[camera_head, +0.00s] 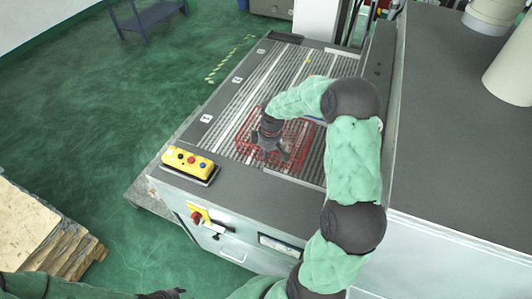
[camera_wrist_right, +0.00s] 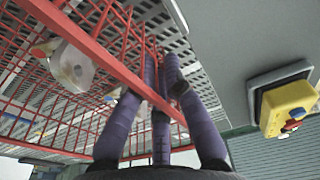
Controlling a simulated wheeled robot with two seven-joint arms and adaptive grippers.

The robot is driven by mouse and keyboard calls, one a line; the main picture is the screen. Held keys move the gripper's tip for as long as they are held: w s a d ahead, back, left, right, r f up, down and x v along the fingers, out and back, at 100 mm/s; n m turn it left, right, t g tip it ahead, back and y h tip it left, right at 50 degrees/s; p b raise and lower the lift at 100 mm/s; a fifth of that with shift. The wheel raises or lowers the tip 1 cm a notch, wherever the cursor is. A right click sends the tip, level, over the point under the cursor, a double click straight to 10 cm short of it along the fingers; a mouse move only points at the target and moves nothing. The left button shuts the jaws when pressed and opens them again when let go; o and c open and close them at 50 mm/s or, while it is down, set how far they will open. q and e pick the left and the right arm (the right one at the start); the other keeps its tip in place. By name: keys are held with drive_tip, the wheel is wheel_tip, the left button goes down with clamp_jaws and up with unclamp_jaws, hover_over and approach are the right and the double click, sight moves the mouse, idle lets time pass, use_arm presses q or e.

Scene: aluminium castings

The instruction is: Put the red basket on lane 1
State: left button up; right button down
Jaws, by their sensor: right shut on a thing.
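The red wire basket (camera_head: 299,131) is over the near end of the slatted lane bed (camera_head: 263,86), partly hidden by my right arm. I cannot tell whether it rests on the slats or hangs just above them. My right gripper (camera_head: 268,150) points down at the basket's near side. In the right wrist view its dark fingers (camera_wrist_right: 160,90) are closed around the basket's red rim bar (camera_wrist_right: 95,55). A shiny metal casting (camera_wrist_right: 72,66) lies inside the basket. My left gripper (camera_head: 166,294) is dark and partly cut off at the bottom edge; its jaws are unclear.
White lane tags (camera_head: 206,118) sit along the bed's left edge, too small to read. A yellow button box (camera_head: 190,163) stands on the near left corner; it also shows in the wrist view (camera_wrist_right: 288,103). A grey housing (camera_head: 455,120) bounds the right. Stacked boards (camera_head: 40,235) lie at left.

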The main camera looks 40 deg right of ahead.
drive_tip(key=shift+f, duration=0.1)
drive_tip(key=c, duration=1.7)
unclamp_jaws()
drive_tip(key=shift+f, duration=0.1)
drive_tip(key=o, duration=0.4)
drive_tip(key=r, duration=0.4)
drive_tip(key=s+r, duration=0.1)
drive_tip(key=r, duration=0.7)
drive_tip(key=shift+s+d+r, duration=0.15)
drive_tip(key=shift+s+d, duration=0.05)
drive_tip(key=shift+d, duration=0.05)
